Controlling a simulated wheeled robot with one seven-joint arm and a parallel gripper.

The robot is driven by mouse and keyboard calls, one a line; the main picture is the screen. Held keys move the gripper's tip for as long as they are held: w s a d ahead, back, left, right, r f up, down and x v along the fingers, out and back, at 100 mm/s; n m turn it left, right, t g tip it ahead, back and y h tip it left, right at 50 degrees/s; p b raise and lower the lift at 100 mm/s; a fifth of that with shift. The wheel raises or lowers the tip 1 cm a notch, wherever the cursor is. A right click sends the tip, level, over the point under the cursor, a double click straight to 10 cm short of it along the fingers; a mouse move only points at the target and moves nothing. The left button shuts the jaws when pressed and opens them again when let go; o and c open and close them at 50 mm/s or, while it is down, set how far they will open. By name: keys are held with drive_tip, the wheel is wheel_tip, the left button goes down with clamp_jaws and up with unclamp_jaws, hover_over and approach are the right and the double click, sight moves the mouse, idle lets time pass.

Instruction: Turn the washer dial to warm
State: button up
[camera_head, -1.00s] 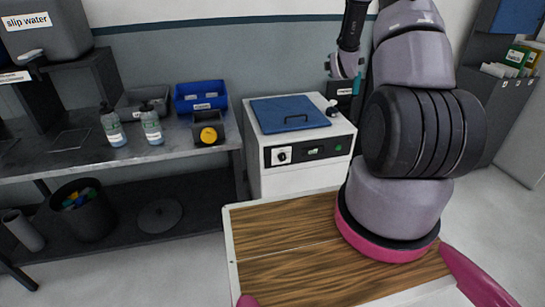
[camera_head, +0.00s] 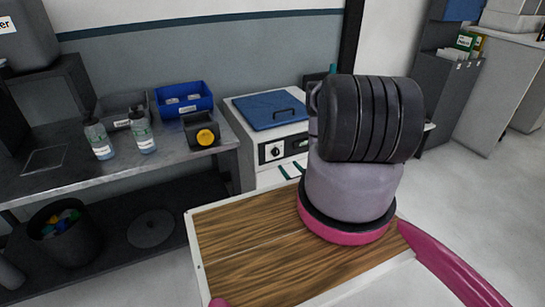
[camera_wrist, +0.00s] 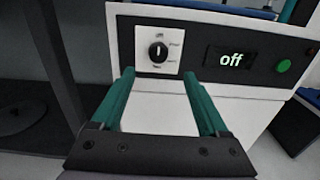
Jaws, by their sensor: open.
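The washer (camera_head: 290,172) is a white box with a blue lid (camera_head: 268,110) and a dark control panel. Its round black dial (camera_wrist: 158,51) sits on a white plate at the panel's left, with its white mark upright. The dial also shows in the head view (camera_head: 275,151). In the wrist view the fingertips lie just below the dial, one to each side; no contact shows. The plate's small lettering is hard to read.
A green button (camera_wrist: 284,66) is at the panel's right. My arm hides the washer's right side in the head view.

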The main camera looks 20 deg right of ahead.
sight(277, 153)
drive_tip(key=w, duration=1)
drive_tip(key=shift+w+a, duration=0.3)
clamp_jaws()
